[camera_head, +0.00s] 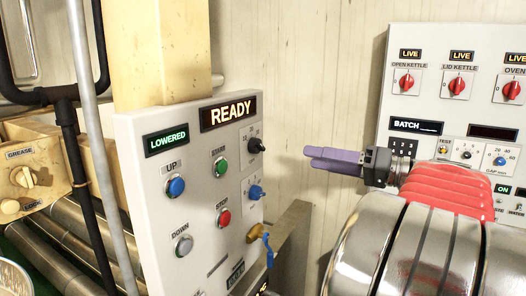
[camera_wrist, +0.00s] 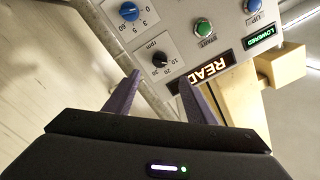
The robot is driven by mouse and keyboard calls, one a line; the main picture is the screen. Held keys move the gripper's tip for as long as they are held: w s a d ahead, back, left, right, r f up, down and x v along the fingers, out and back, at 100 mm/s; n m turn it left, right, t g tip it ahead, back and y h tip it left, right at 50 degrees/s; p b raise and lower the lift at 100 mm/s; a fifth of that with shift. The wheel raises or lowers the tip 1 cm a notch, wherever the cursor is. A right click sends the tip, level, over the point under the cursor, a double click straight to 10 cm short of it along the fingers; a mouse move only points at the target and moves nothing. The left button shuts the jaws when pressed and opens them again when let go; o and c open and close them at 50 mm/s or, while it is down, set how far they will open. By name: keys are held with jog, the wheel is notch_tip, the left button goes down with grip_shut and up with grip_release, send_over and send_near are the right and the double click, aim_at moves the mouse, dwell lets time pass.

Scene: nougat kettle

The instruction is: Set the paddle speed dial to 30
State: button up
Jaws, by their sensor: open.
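The paddle speed dial appears to be the black knob (camera_head: 256,145) on a pale plate, at the upper right of the grey control panel in the head view. In the wrist view the black knob (camera_wrist: 159,60) shows beside "rpm" and the numbers 10, 20 and 30. Its pointer is too small to read. My gripper (camera_head: 311,157) has purple fingers and is to the right of the knob, apart from it. In the wrist view my gripper (camera_wrist: 159,80) is open and empty, with the knob just beyond the gap between its fingertips.
A blue dial (camera_head: 256,192) sits below the black knob. Green (camera_head: 221,167) and red (camera_head: 224,216) buttons are to its left. The lit display (camera_head: 228,113) reads READY. A second panel (camera_head: 400,110) with red switches stands at right.

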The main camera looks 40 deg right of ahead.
aim_at(258, 148)
jog(key=shift+w+a, duration=0.1)
jog(key=x, duration=1.3)
jog(key=shift+w+f, duration=0.1)
jog(key=shift+w, duration=0.25)
jog(key=shift+c, duration=0.4)
jog(key=c, duration=0.9)
jog(key=shift+a, duration=0.15)
jog(key=shift+c, duration=0.3)
